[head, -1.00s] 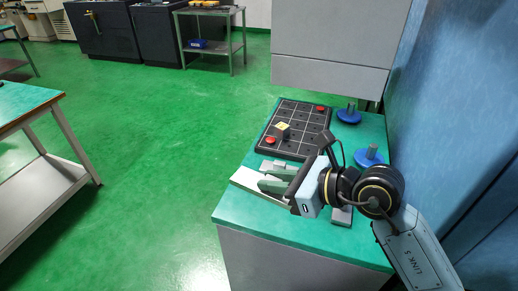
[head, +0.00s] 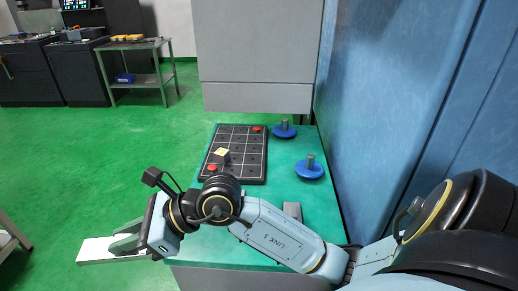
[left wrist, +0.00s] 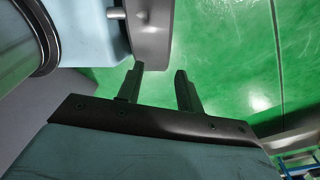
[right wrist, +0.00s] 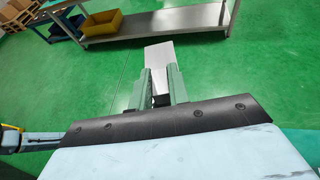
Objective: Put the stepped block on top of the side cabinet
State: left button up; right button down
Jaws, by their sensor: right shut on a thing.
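My right gripper (head: 150,238) is shut on a pale grey block, which I take as the stepped block (head: 100,250). It is held out left of the teal-topped cabinet (head: 325,215), over the green floor. The right wrist view shows the block (right wrist: 163,57) sticking out beyond the fingers of the right gripper (right wrist: 158,88); its rear part is hidden between them. My left gripper (left wrist: 155,82) is open and empty in the left wrist view, and is outside the head view. I cannot tell which cabinet is the side cabinet.
On the teal top are a black grid plate (head: 240,155) with red knobs and a small yellowish-topped block (head: 221,153), two blue discs (head: 309,171) with posts, and a grey block (head: 292,210). A blue wall (head: 400,110) bounds the right. Dark cabinets (head: 85,70) stand far left.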

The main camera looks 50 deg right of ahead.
jog(key=shift+d+f, duration=0.25)
jog(key=shift+d, duration=0.6)
jog(key=s+d+f+m+t+h, duration=0.1)
jog(key=d+f+m+t+h, duration=0.15)
jog(key=d, duration=1.25)
jog(key=b, duration=0.1)
send_over(217, 242)
jog(key=shift+y, duration=0.25)
notch_tip(217, 242, down, 6)
jog(key=shift+w+r, duration=0.1)
jog(key=shift+w, duration=0.05)
jog(key=shift+f, duration=0.7)
pick_arm(q)
jog(key=shift+s+a+f+b, duration=0.3)
jog(key=shift+s+a+f, duration=0.1)
jog(key=shift+a+f, duration=0.2)
jog(key=shift+s+a+f+b, duration=0.3)
jog(key=shift+s+a+f, duration=0.1)
jog(key=shift+a+f, duration=0.2)
pick_arm(e)
jog(key=shift+f, duration=1.7)
jog(key=shift+f, duration=0.2)
jog(key=c, duration=1.3)
grip_release()
jog(key=shift+c, duration=0.2)
pick_arm(q)
jog(key=shift+w+a, duration=0.1)
jog(key=shift+a, duration=0.1)
